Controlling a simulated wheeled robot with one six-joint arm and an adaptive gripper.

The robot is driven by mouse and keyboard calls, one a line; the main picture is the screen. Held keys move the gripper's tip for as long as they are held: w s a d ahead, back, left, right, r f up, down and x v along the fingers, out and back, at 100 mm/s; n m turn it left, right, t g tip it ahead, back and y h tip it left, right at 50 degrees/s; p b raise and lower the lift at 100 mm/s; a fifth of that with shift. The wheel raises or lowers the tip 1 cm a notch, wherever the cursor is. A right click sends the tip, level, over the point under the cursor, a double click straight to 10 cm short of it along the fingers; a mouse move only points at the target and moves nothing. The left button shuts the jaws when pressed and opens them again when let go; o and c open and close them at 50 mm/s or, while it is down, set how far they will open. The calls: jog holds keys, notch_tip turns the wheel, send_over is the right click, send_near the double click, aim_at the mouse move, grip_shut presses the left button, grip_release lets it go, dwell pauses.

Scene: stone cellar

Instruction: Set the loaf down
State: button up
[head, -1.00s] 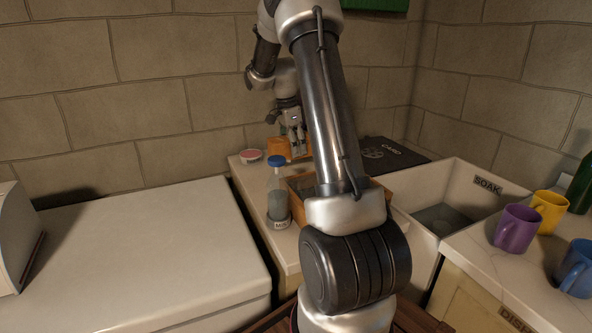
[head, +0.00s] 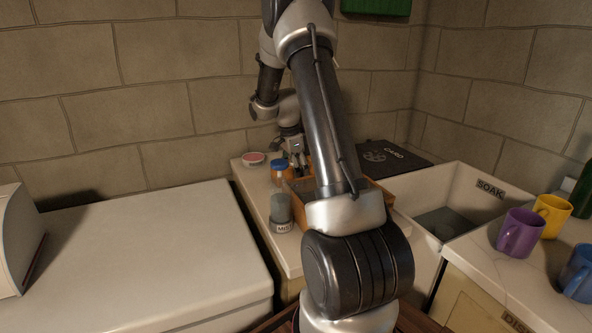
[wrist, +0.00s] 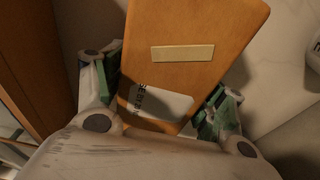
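The loaf (wrist: 205,25) is an orange-brown block with a pale strip and a white printed label, filling the middle of the wrist view. My gripper (wrist: 165,80) has its green-padded fingers against both sides of it.
A wooden box (head: 378,193) is to the right, partly behind my arm. Mugs (head: 520,232) stand at right.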

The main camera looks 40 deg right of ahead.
jog(key=shift+o, duration=0.4)
jog(key=r, duration=0.4)
jog(key=a+r, duration=0.1)
jog(key=r, duration=0.7)
jog(key=shift+w+a, duration=0.2)
jog(key=shift+a, duration=0.15)
jog(key=s+a+r+n+t, duration=0.2)
jog(key=s+a+r+n, duration=0.75)
jog(key=s+a, duration=0.2)
jog(key=s+a+n+t+y, duration=0.1)
jog(key=s+a+n, duration=0.3)
jog(key=s, duration=0.5)
jog(key=s+a+f+n+t, duration=0.1)
jog(key=s+a+n, duration=0.3)
jog(key=s+n, duration=0.3)
jog(key=shift+s+f+t+y, duration=0.25)
jog(key=shift+s+t+y, duration=0.15)
jog(key=shift+s, duration=0.45)
jog(key=shift+n, duration=0.25)
